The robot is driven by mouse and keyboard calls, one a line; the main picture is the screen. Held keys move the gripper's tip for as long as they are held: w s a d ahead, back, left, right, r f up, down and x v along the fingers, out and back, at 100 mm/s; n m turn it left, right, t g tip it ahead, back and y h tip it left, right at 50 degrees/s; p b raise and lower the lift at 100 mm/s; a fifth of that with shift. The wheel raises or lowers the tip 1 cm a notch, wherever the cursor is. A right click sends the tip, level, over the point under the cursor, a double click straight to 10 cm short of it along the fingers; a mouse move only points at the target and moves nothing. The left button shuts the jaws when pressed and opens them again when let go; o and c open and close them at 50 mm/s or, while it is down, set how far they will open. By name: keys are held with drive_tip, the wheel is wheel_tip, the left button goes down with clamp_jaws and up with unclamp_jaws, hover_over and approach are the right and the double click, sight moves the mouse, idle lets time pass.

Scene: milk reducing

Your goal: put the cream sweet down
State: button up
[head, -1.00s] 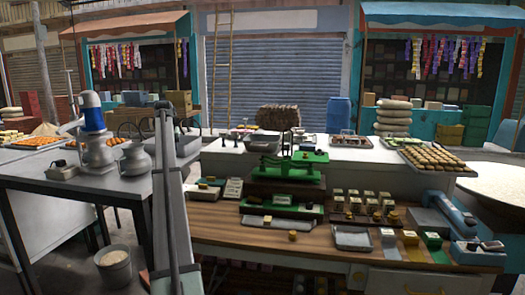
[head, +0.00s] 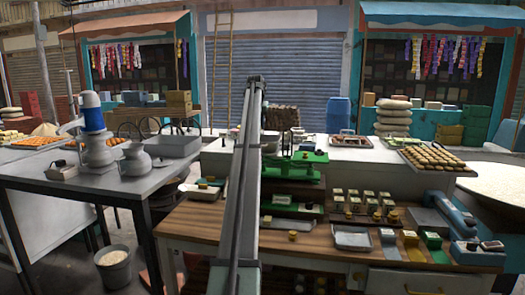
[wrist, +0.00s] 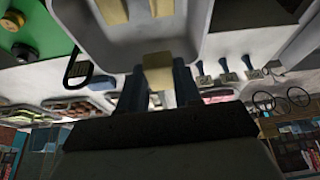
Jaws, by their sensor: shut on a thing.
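The cream sweet (wrist: 158,76), a small pale yellow block, is between the two dark blue fingers of my gripper (wrist: 158,84) in the wrist view. The gripper is shut on it. The sweet shows at the edge of a grey tray (wrist: 180,50); I cannot tell whether it touches the tray. Two more cream pieces (wrist: 111,10) (wrist: 162,8) lie in that tray. In the head view my arm rises through the middle, and the gripper and held sweet cannot be made out.
A green scale (head: 308,158) stands just right of my arm. A metal tray (head: 352,238), small labelled blocks and a blue device (head: 455,215) are on the wooden counter (head: 315,250). Metal jugs (head: 136,160) stand on the left table. A sweets tray (head: 437,158) is at right.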

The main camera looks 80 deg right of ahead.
drive_tip(key=s+d, duration=0.2)
drive_tip(key=s, duration=0.3)
drive_tip(key=shift+m, duration=0.3)
drive_tip(key=shift+s+a+f, duration=0.1)
drive_tip(key=shift+f, duration=2.1)
drive_tip(key=shift+a+f, duration=0.1)
drive_tip(key=shift+f, duration=2.05)
drive_tip(key=shift+f, duration=0.15)
drive_tip(key=o, duration=0.7)
drive_tip(key=shift+o, duration=0.2)
drive_tip(key=v, duration=1.2)
